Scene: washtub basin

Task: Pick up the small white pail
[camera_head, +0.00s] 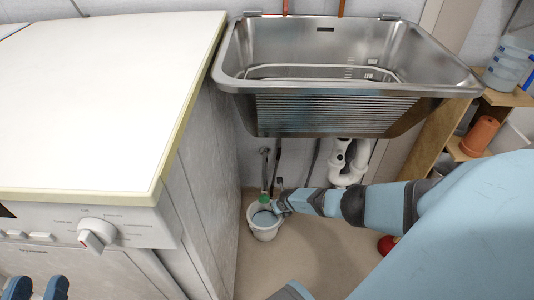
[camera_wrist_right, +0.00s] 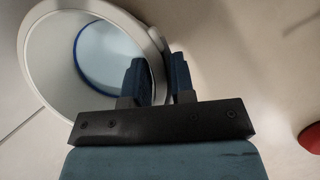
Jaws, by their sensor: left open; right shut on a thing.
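The small white pail (camera_head: 265,232) stands on the floor below the sink, close to the side of the white cabinet. Bluish content or a blue inner surface shows inside it. My right gripper (camera_head: 278,207) reaches in from the right and is at the pail's right rim. In the right wrist view the two blue fingers (camera_wrist_right: 160,82) are shut on the rim of the pail (camera_wrist_right: 45,50), one finger inside and one outside. My left gripper (camera_head: 38,288) is at the bottom left corner, open and empty, in front of the appliance.
A steel sink (camera_head: 330,118) hangs above the pail, with white drain pipes (camera_head: 347,165) beneath it. A white-topped appliance (camera_head: 90,100) stands at left. Wooden shelves (camera_head: 440,130) stand at right. A red object (camera_head: 387,245) lies on the floor right of the pail.

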